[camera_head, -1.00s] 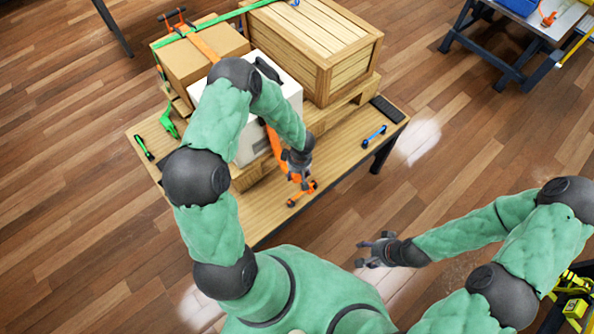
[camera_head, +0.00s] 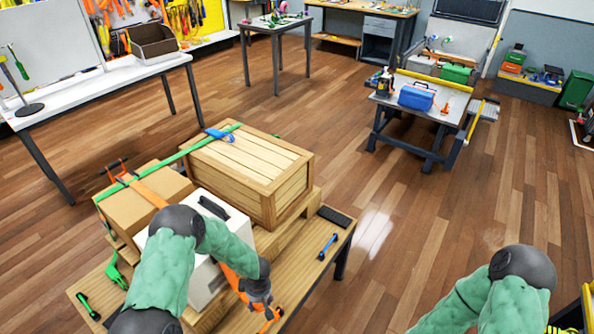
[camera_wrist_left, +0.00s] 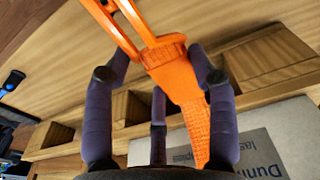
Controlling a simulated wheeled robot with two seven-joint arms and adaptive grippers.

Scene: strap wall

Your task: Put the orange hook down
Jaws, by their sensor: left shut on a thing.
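The orange hook (camera_wrist_left: 120,22) shows at the top of the left wrist view, joined to an orange webbing strap (camera_wrist_left: 178,78). My left gripper (camera_wrist_left: 165,70) is shut on it, with purple-grey fingers around the strap end just behind the metal. The hook is over or near the table's wooden top; I cannot tell whether it touches. In the head view my left gripper (camera_head: 260,296) is low beside the white box, with orange strap (camera_head: 232,278) running up from it and an orange piece (camera_head: 268,322) below. My right gripper is out of view.
The wooden table (camera_head: 300,290) carries a pallet with a wooden crate (camera_head: 245,175), a cardboard box (camera_head: 140,205) and a white box (camera_head: 205,285). A blue-ended bar (camera_head: 328,246) and a green hook (camera_head: 117,270) lie on the table.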

